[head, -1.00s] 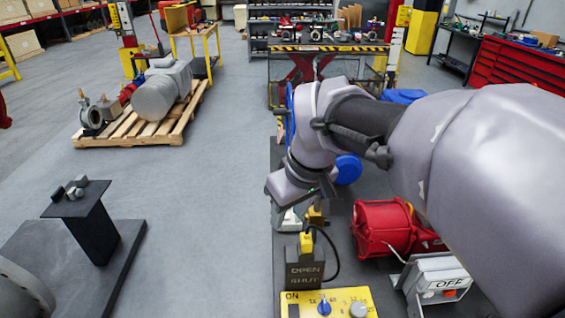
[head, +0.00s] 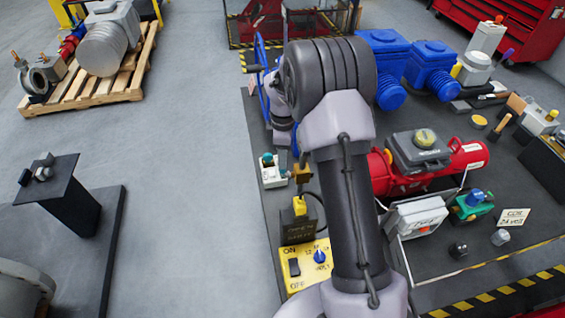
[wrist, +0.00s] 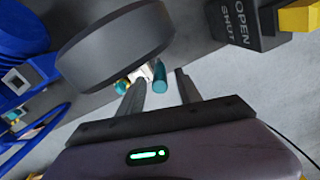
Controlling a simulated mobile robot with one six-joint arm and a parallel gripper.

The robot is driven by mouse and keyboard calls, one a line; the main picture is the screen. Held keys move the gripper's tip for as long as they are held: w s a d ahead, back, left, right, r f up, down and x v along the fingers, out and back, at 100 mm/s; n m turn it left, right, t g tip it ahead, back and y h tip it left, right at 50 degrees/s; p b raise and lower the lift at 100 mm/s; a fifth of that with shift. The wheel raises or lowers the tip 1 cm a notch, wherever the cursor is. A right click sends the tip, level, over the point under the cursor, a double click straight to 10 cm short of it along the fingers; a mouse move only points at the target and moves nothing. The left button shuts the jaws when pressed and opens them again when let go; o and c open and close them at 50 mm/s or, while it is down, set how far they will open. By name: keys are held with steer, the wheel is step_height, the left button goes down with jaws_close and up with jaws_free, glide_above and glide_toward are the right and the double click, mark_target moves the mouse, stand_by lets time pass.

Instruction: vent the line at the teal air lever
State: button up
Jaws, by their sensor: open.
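A small teal lever (wrist: 160,75) with a pale body beside it shows in the wrist view, just beyond the fingertips. My gripper (wrist: 158,88) is open and empty, with one finger to each side of the lever's near end; I cannot tell whether they touch or how far off it is. In the head view a teal knob (head: 267,158) stands on a small white box (head: 272,177), left of my arm. This looks like the same fitting. My fingertips are hidden or too small to make out in the head view.
A dark OPEN/SHUT block (head: 299,229) with a yellow handle and a yellow ON switch panel (head: 305,264) stand nearer. A blue handwheel (head: 263,75) is behind. A red actuator (head: 470,158) and white box (head: 420,215) lie right.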

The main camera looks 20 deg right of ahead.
steer(key=shift+f, duration=1.55)
jaws_close()
steer(key=shift+w, duration=0.1)
